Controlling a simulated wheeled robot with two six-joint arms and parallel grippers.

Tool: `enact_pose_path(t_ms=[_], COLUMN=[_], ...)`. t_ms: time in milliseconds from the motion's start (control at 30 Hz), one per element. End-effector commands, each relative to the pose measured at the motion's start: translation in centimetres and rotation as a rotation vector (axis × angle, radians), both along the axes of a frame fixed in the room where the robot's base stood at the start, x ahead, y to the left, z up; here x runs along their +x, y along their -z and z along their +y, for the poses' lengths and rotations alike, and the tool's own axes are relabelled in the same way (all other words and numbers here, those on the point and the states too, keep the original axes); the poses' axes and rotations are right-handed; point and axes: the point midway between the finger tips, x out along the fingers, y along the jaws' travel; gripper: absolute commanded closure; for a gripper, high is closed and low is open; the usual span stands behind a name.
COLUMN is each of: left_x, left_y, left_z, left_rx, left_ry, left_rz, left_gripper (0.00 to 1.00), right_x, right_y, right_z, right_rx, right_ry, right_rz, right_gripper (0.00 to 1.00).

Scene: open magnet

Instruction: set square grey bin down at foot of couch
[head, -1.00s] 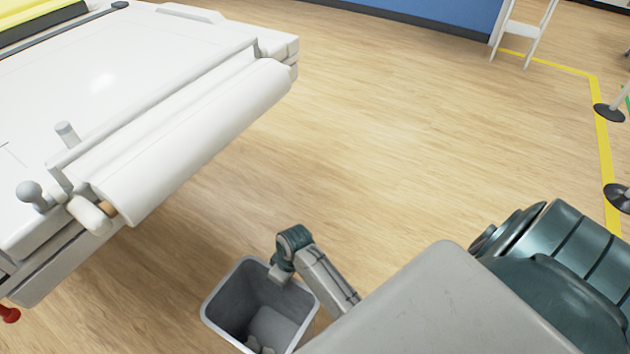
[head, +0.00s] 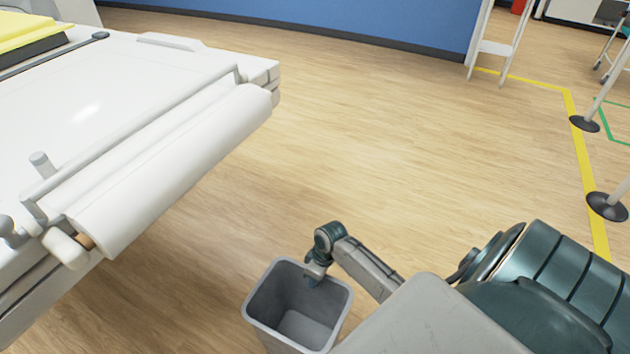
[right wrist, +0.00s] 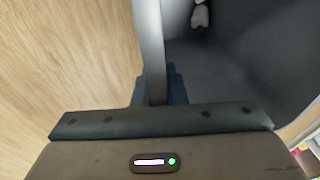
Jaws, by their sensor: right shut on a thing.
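The square grey bin (head: 261,314) is in the lower middle of the head view, its open top facing up and slightly tilted in the picture. My right gripper (head: 314,275) is shut on its far right rim. The white couch (head: 165,165) fills the left of the head view. I cannot tell whether the bin's base touches the floor. My left gripper is not in view.
The wooden floor (head: 380,130) is clear between the couch and the yellow floor line (head: 585,160). Posts with round dark bases (head: 606,206) stand at the right. A white frame (head: 495,48) stands near the blue wall (head: 330,22) at the back.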

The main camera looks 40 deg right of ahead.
Motion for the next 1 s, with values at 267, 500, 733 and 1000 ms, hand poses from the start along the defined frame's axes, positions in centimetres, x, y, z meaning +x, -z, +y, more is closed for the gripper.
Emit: enact_pose_path(t_ms=[267,500,733,1000], left_x=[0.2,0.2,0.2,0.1], left_y=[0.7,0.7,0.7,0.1], left_z=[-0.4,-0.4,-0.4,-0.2], left_rx=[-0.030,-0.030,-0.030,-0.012], left_ry=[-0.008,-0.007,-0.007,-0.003], left_rz=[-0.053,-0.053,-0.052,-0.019], left_gripper=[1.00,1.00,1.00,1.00], right_x=[0.1,-0.1,-0.1,-0.2], right_y=[2.5,2.6,2.6,0.6], right_z=[0.1,0.0,0.1,-0.4], right_rx=[0.000,-0.002,-0.001,-0.002], right_ry=[0.000,0.000,0.000,0.000], right_rz=[-0.001,0.001,0.002,0.000], right_gripper=[1.00,0.73,0.67,0.67])
